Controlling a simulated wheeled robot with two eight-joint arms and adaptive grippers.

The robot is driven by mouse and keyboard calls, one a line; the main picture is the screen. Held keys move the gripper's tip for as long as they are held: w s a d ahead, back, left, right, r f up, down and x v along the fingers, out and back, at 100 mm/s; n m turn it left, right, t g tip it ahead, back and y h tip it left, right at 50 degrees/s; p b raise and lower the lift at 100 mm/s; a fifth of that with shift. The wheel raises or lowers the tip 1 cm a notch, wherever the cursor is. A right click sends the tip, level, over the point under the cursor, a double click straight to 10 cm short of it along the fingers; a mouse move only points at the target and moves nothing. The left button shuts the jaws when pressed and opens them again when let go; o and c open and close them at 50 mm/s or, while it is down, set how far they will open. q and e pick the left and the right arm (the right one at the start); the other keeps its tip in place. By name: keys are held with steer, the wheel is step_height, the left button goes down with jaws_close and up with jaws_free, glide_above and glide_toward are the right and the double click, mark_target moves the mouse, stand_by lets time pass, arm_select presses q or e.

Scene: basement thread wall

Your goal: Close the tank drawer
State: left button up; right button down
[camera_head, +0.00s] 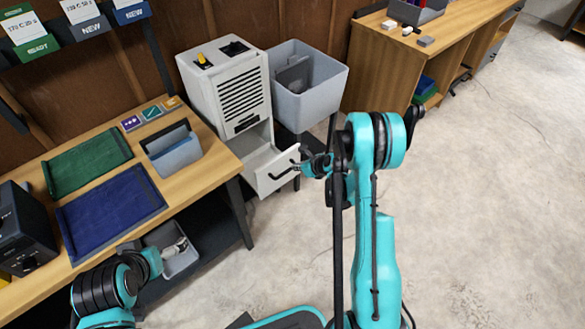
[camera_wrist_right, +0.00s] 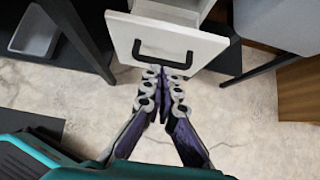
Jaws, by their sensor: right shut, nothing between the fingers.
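The tank drawer (camera_head: 275,172) is a white box at the bottom of the pale dehumidifier (camera_head: 230,90). It sticks out of the unit, with its inside showing from above. Its front (camera_wrist_right: 200,48) and dark bar handle (camera_wrist_right: 165,52) fill the top middle of the right wrist view. My right gripper (camera_head: 306,163) is in front of the drawer front, at the handle's side. In the wrist view its shut, empty fingertips (camera_wrist_right: 163,76) lie just below the handle; I cannot tell whether they touch the front. My left gripper (camera_head: 180,246) is low by the workbench, its fingers unclear.
A grey bin (camera_head: 325,80) stands right of the dehumidifier. The wooden workbench (camera_head: 205,175) on the left holds a green mat (camera_head: 88,160), a blue mat (camera_head: 110,210) and a grey holder (camera_head: 175,155). A dark bench leg (camera_head: 240,212) stands near the drawer. Open floor (camera_head: 470,200) lies right.

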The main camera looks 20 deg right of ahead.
mark_target(277, 161)
steer(key=b+x, duration=0.1)
steer(key=x, duration=0.2)
steer(key=w+r+b+x, duration=0.1)
steer(key=x, duration=0.2)
steer(key=b+x, duration=0.1)
steer(key=x, duration=0.3)
steer(key=shift+w+a+r+b, duration=0.2)
steer(key=shift+w+a+b, duration=0.1)
steer(key=shift+w+b, duration=0.05)
steer(key=shift+w+a, duration=0.15)
steer(key=shift+w, duration=0.25)
arm_select(q)
step_height(277, 161, down, 4)
steer(key=shift+f, duration=0.2)
arm_select(e)
steer(key=shift+r, duration=0.1)
steer(key=shift+w, duration=0.1)
